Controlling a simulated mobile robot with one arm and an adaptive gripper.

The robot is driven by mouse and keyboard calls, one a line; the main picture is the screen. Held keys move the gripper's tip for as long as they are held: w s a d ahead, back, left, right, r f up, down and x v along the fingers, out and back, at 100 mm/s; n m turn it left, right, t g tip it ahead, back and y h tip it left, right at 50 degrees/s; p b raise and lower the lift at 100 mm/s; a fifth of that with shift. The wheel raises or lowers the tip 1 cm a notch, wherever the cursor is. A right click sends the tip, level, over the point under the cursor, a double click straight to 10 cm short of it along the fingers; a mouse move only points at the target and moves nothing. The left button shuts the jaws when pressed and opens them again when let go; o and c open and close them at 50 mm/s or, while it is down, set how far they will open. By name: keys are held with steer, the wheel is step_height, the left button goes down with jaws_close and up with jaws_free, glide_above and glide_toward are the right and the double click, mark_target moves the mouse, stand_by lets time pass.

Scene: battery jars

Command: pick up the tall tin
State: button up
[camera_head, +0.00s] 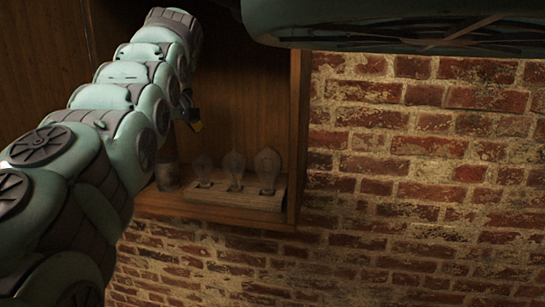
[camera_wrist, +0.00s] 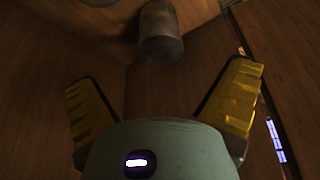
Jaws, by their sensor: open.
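The tall tin (camera_wrist: 161,33) shows in the wrist view as a dull grey-brown cylinder at the top middle, beyond the fingers. In the head view the tin (camera_head: 168,168) stands on the wooden shelf, left of the glass bulbs, its upper part hidden by my arm. My gripper (camera_wrist: 165,82) is open and empty, its two yellow fingers spread wide on either side of the tin's line, with a gap ahead to the tin. In the head view only a small dark and yellow part of my gripper (camera_head: 194,118) shows beside my arm, above the shelf.
A brick wall (camera_head: 420,170) lies to the right. Space above the bulbs is clear.

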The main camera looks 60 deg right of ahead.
mark_target(168, 160)
steer(key=x, duration=0.7)
steer(key=shift+f, duration=0.25)
steer(key=p, duration=0.2)
steer(key=shift+w+d+f+p, duration=0.1)
steer(key=shift+w+f+p, duration=0.2)
steer(key=shift+p, duration=0.1)
steer(key=shift+w+f+p, duration=0.15)
steer(key=shift+f+p, duration=0.35)
steer(key=shift+p, duration=0.35)
steer(key=shift+f, duration=0.35)
steer(key=shift+w, duration=0.1)
steer(key=c, duration=1.4)
